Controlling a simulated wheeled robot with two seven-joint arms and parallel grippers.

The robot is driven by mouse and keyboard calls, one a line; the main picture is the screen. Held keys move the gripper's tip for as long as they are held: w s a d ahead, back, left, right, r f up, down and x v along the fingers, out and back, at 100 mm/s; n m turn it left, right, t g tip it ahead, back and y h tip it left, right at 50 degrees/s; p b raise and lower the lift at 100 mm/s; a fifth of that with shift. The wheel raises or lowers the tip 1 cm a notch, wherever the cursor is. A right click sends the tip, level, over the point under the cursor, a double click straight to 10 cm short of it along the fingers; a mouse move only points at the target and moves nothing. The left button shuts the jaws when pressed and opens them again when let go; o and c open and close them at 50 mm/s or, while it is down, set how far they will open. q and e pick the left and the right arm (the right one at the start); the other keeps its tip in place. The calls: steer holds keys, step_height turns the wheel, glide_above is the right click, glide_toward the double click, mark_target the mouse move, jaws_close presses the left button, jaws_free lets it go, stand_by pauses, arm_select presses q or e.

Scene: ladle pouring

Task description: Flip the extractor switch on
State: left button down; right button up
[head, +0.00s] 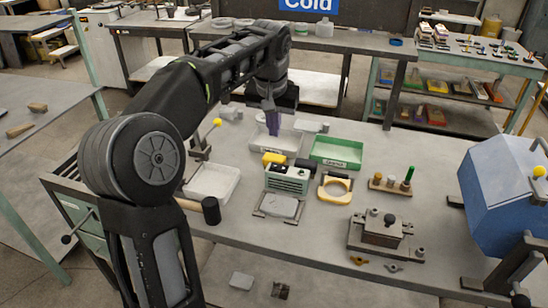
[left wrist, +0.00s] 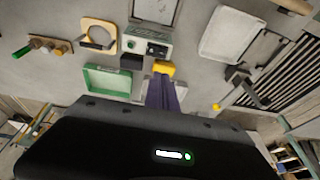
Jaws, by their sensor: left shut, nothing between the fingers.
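A pale grey-green box unit (head: 287,180), which I take for the extractor, stands mid-table. In the left wrist view the same box unit (left wrist: 150,42) shows small controls on its face; I cannot tell which is the switch or its position. A yellow part (head: 273,158) and a black block sit at its back edge; the yellow part (left wrist: 165,68) also shows in the left wrist view. My left gripper (head: 272,131) points down behind the unit, above a pale tray. Its purple fingers (left wrist: 162,82) are together and empty, close to the yellow part in the picture. My right gripper is not in view.
A green tray (head: 337,151) and yellow ring fixture (head: 336,189) lie right of the unit. A white tray (head: 212,181) and black mallet head (head: 211,211) are left. A peg rack (head: 390,185), metal vise block (head: 382,229) and blue drum (head: 500,195) stand further right.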

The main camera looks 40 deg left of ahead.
arm_select(q)
steer(key=p, duration=0.1)
glide_toward(274, 166)
steer(key=x, duration=0.5)
steer(key=shift+w+a, duration=0.15)
steer(key=shift+w, duration=0.25)
steer(key=shift+a+f, duration=0.1)
steer(key=shift+f, duration=0.6)
steer(key=shift+s+f, duration=0.1)
steer(key=shift+f, duration=0.15)
steer(key=shift+a, duration=0.1)
steer(key=shift+w+d+r, duration=0.2)
steer(key=shift+w+d, duration=0.1)
steer(key=shift+d, duration=0.45)
